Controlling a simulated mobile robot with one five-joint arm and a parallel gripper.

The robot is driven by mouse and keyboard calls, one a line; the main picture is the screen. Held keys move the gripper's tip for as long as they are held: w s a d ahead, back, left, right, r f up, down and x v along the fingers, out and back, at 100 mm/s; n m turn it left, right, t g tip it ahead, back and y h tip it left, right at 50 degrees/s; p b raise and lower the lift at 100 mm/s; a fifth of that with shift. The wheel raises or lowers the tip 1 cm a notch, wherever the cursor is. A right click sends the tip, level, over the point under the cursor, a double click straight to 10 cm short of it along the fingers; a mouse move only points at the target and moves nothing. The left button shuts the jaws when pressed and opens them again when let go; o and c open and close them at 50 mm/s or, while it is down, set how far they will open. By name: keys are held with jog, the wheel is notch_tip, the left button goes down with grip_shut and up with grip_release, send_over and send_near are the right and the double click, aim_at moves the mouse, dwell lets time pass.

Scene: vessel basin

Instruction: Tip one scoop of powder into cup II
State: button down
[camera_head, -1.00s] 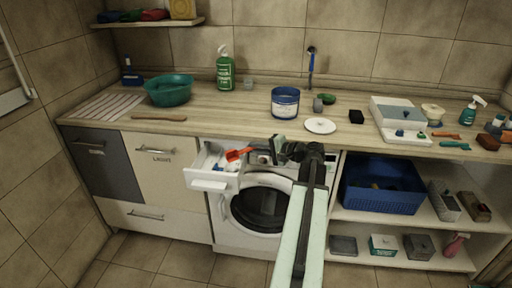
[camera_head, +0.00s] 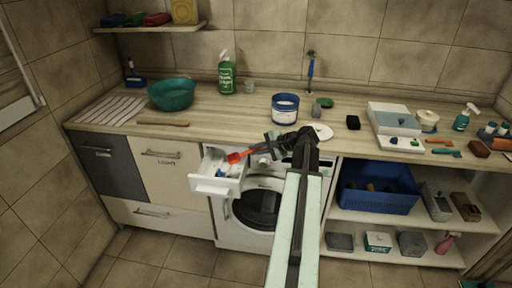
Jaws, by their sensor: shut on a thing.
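My gripper (camera_head: 266,146) is shut on the handle of a red scoop (camera_head: 236,157). The scoop points left from the jaws, over the right part of the pulled-out white detergent drawer (camera_head: 216,187). The drawer juts from the washing machine (camera_head: 258,208). Small blue parts show inside it, but its cups and their marks are too small to read, so I cannot tell which one the scoop is over. I cannot see whether powder is in the scoop. A blue tub (camera_head: 285,109) stands open on the counter, its contents partly visible.
A white round lid (camera_head: 321,131) lies near the counter's front edge, partly behind my arm. A wooden stick (camera_head: 163,122) and teal bowl (camera_head: 172,93) lie left.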

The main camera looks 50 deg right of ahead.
jog(key=shift+w+d+r+m+g+y+p, duration=0.15)
jog(key=shift+r+m+g+p, duration=0.2)
jog(key=shift+r+g+p, duration=0.9)
jog(key=shift+w+a+r+m+g+y+p, duration=0.1)
jog(key=shift+m+g+p, duration=0.25)
jog(key=shift+p, duration=1.7)
jog(key=shift+w+d+r+m+g+y+p, duration=0.25)
jog(key=shift+r+g+p, duration=0.55)
jog(key=shift+p, duration=0.85)
jog(key=r+g+p, duration=0.1)
jog(key=p, duration=0.1)
jog(key=r+m+g+p, duration=0.1)
jog(key=g+p, duration=0.1)
jog(key=shift+w+m+y+p, duration=0.25)
jog(key=shift+w+y+p, duration=0.05)
jog(key=shift+w+y, duration=0.1)
jog(key=shift+r+g+p, duration=0.25)
jog(key=shift+g+p, duration=0.1)
jog(key=shift+g, duration=0.55)
jog(key=shift+s, duration=0.1)
